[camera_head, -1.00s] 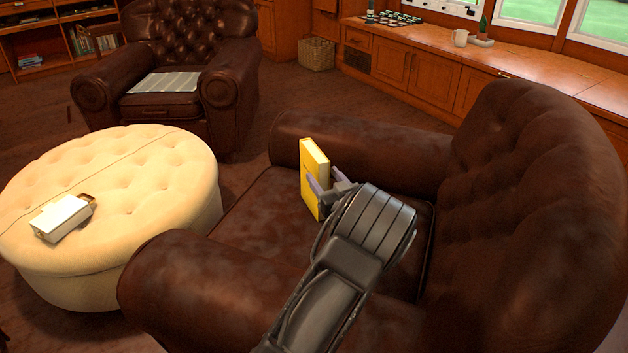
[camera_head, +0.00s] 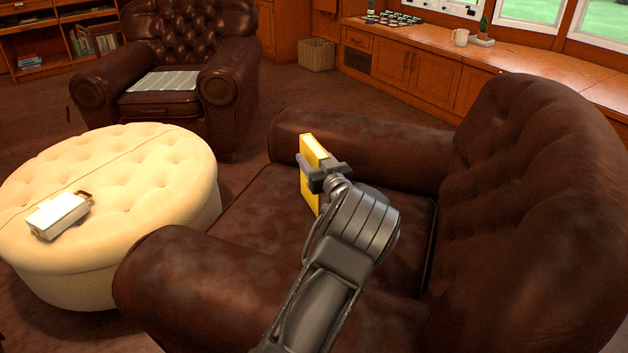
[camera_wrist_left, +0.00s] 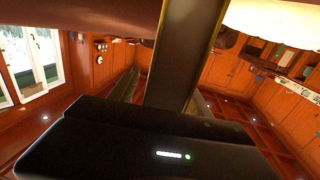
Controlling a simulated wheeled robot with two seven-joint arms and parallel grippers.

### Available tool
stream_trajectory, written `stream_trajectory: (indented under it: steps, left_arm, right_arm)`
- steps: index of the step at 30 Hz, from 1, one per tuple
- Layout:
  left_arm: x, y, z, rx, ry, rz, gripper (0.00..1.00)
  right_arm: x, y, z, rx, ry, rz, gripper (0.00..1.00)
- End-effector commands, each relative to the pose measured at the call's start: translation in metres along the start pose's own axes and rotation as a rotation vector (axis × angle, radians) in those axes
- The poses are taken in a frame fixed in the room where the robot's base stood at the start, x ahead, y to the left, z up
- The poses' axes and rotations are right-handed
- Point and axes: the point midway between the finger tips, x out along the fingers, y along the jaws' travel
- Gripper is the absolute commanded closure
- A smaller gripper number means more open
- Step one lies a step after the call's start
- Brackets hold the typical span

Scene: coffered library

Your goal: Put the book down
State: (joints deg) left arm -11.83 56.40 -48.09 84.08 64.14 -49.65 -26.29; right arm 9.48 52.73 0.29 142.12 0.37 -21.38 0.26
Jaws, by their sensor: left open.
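The yellow book (camera_head: 312,147) stands upright on the seat (camera_head: 259,214) of the near brown leather armchair, close to its far armrest. Its lower end is partly hidden by my arm. My left gripper (camera_head: 311,168) is at the book's upper half, its jaws open, with a purple-grey finger showing at the book's left side and the dark gripper body on the right. I cannot tell whether the fingers touch the book. In the left wrist view a dark upright band with a golden edge fills the middle; I cannot tell what it is. My right gripper is not in view.
The armchair's near armrest (camera_head: 185,262), far armrest (camera_head: 365,145) and tall backrest (camera_head: 545,190) surround the seat. A cream tufted ottoman (camera_head: 130,175) with a white box-like object (camera_head: 58,215) stands at left. Another armchair (camera_head: 175,65) is behind it.

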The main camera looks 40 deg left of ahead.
Motion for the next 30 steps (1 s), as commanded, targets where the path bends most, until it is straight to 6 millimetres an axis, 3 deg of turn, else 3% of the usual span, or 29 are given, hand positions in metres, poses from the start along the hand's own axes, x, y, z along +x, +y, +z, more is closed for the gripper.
stream_trajectory:
  steps: [18, 30]
  left_arm:
    - [0.0008, 0.0006, -0.0006, 0.0, 0.0, 0.001, 0.44]
    - [0.0008, 0.0006, -0.0006, 0.0, 0.0, 0.001, 0.77]
  right_arm:
    - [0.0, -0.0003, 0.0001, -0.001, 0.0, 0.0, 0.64]
    - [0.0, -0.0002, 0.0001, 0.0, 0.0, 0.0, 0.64]
